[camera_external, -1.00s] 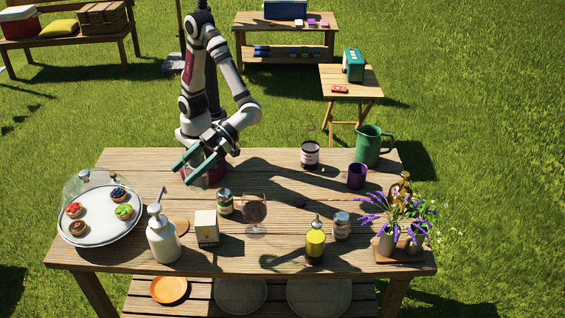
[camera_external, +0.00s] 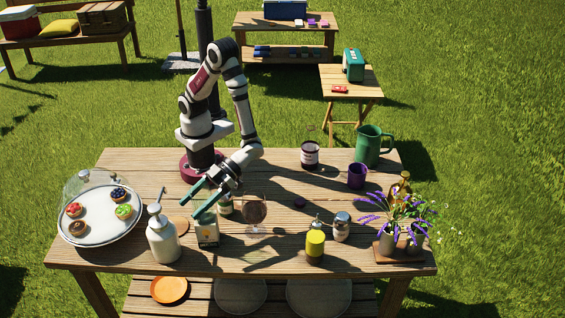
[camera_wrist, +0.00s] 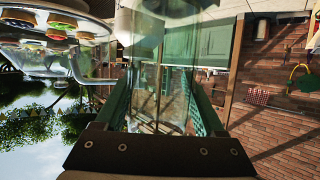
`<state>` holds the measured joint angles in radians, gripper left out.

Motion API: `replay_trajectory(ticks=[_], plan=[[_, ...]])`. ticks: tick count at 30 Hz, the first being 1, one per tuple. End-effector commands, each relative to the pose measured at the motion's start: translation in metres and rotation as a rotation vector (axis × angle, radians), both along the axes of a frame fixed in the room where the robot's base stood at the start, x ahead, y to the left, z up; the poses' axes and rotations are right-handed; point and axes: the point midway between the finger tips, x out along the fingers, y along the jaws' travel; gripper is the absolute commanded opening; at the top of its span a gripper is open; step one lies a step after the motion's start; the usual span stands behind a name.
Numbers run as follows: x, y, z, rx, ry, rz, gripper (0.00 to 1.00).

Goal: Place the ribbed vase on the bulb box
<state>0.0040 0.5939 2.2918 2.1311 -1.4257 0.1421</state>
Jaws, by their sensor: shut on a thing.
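The ribbed vase is clear glass and shows between my fingers in the wrist view (camera_wrist: 160,100). In the external view it is too transparent to outline well. My gripper (camera_external: 193,205) is shut on it; its teal fingers also flank the glass in the wrist view (camera_wrist: 163,98). The bulb box, a small upright cream carton with a green mark (camera_external: 207,236), stands on the table at front left of centre. My gripper is above and just behind the box, fingers pointing left and toward the camera. Whether the vase touches the box cannot be told.
A white pump bottle (camera_external: 163,240) stands close left of the box, and a domed cake tray (camera_external: 92,238) farther left. A yellow bottle (camera_external: 315,243) is farther right.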

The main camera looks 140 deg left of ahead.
Motion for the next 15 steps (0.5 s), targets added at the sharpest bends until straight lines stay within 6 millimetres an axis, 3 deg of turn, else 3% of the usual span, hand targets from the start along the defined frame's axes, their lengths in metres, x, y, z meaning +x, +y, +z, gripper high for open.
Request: replay_trajectory(ticks=[1,5,6,15], plan=[[0.0,0.0,-0.0008,0.0,0.0,0.0,0.75],[0.0001,0.0,-0.0003,0.0,0.0,0.0,0.98],[0.0001,0.0,-0.0003,0.0,0.0,0.0,1.0],[0.0013,0.006,0.0054,0.0,-0.003,0.002,1.0]])
